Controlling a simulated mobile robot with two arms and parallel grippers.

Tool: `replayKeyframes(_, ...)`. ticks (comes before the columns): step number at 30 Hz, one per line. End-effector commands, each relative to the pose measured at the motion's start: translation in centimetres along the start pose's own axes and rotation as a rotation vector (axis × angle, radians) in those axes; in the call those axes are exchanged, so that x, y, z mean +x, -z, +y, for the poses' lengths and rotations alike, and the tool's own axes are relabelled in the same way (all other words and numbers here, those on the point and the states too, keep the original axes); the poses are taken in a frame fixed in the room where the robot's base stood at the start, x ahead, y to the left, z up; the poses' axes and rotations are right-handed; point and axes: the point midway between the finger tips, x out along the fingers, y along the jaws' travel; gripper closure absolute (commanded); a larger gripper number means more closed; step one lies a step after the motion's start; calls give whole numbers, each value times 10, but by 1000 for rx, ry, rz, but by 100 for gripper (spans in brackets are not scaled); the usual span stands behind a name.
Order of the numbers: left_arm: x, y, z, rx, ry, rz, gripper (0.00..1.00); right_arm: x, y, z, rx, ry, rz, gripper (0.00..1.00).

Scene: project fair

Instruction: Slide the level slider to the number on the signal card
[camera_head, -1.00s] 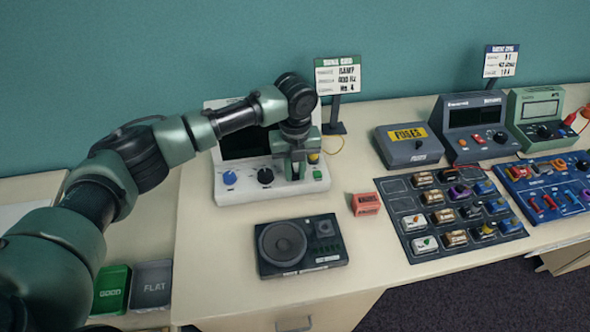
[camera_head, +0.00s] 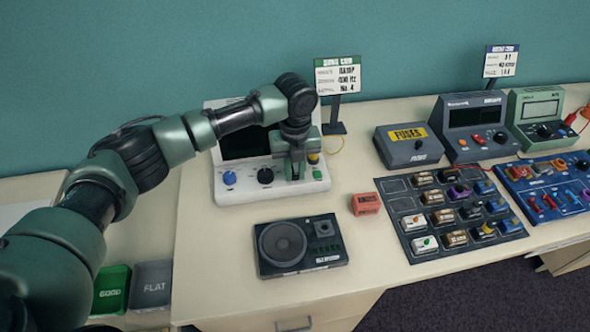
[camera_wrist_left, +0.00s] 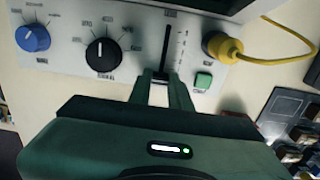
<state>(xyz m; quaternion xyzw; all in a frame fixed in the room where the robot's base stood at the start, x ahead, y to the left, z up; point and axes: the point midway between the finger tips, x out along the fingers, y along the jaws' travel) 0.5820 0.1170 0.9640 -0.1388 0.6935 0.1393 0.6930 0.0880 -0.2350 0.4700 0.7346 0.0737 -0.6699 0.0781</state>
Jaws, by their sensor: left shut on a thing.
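The signal generator (camera_head: 222,190) is a white box with a dark screen, a blue knob and a black knob. Its level slider runs in a dark upright slot (camera_wrist_left: 168,38) beside a printed scale. My left gripper (camera_wrist_left: 160,77) is shut on the slider's knob near the lower end of the slot; the fingers hide most of the knob. In the head view my left gripper (camera_head: 296,168) covers the slider. The signal card (camera_head: 338,76) stands behind and right of the generator; its lines seem to read RAMP, 400 Hz and No. 4. My right gripper is not in view.
A yellow plug (camera_wrist_left: 222,47) with its cable and a green button (camera_wrist_left: 203,80) sit right of the slot. A dark speaker box (camera_head: 301,246) lies in front, with a small red block (camera_head: 366,203) to its right. A fuse tray (camera_head: 408,240) is further right.

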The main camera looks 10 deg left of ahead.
Motion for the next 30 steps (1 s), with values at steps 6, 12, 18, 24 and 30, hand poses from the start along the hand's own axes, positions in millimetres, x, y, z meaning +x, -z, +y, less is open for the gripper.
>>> replayKeyframes(6, 0, -6, 0, -3, 1, -2, 100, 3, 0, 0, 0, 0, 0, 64)
replayKeyframes(12, 1, -35, -1, -5, 1, -4, 100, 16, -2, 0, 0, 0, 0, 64)
replayKeyframes(18, -1, -48, -1, -1, 1, -1, 100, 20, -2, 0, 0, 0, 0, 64)
replayKeyframes(24, -1, -49, 0, 0, 1, 0, 100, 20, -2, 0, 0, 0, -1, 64)
replayKeyframes(30, -1, -48, 0, 0, 1, 0, 58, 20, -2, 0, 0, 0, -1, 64)
